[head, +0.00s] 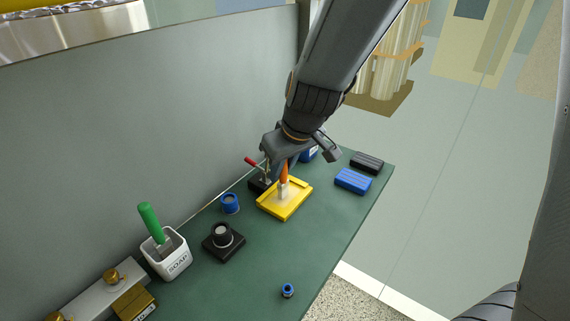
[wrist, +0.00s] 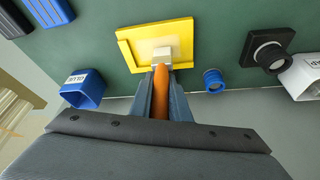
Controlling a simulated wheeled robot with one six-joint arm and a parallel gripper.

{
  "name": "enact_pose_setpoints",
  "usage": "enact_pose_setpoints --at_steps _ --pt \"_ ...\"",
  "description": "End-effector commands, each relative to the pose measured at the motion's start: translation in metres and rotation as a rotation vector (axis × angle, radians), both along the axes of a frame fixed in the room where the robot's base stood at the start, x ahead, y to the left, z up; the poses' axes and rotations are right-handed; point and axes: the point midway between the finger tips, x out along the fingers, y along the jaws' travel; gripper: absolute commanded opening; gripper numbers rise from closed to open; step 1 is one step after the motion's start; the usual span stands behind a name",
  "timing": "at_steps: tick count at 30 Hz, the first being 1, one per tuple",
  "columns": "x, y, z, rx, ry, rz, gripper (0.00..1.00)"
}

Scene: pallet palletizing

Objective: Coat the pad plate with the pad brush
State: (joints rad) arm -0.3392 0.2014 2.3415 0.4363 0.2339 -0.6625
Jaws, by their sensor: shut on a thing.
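The yellow pad plate (head: 298,203) lies on the green bench and shows a raised rim along some edges. It also fills the upper middle of the wrist view (wrist: 181,31). My gripper (head: 284,166) is shut on the orange handle of the pad brush (head: 283,178), bristles down. In the wrist view, my gripper's fingers (wrist: 160,90) flank the handle, and the brush's pale head (wrist: 162,53) is over the plate near its lower edge. The bristles look at or very near the plate's surface; I cannot tell whether they touch. A pale patch shows around them.
A red-handled clamp (head: 252,162) and a blue labelled container (wrist: 83,91) stand close by. Blue (head: 353,181) and black (head: 367,162) ridged blocks lie right. A blue ring (head: 230,203), black fixture (head: 223,241) and soap pot (head: 167,257) stand left. A grey wall (head: 130,130) backs the bench.

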Motion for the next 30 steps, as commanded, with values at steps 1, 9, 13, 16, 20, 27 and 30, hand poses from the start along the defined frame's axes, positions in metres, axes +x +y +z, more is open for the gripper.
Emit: enact_pose_setpoints --at_steps 1,9,13,16,20,27,30 --pt "-0.002 0.002 0.000 0.000 0.000 0.000 0.00" --pt "-0.010 0.008 0.000 -0.001 0.000 0.002 0.00" --pt "-0.018 0.014 -0.001 0.000 0.001 0.001 0.00" --pt "-0.023 0.018 -0.002 0.000 0.000 0.001 0.00" --pt "-0.024 0.019 -0.004 0.001 -0.001 -0.001 0.00" --pt "-0.019 0.015 -0.007 0.000 -0.001 -0.001 0.00" --pt "-0.013 0.011 -0.008 0.000 -0.001 -0.001 0.00"
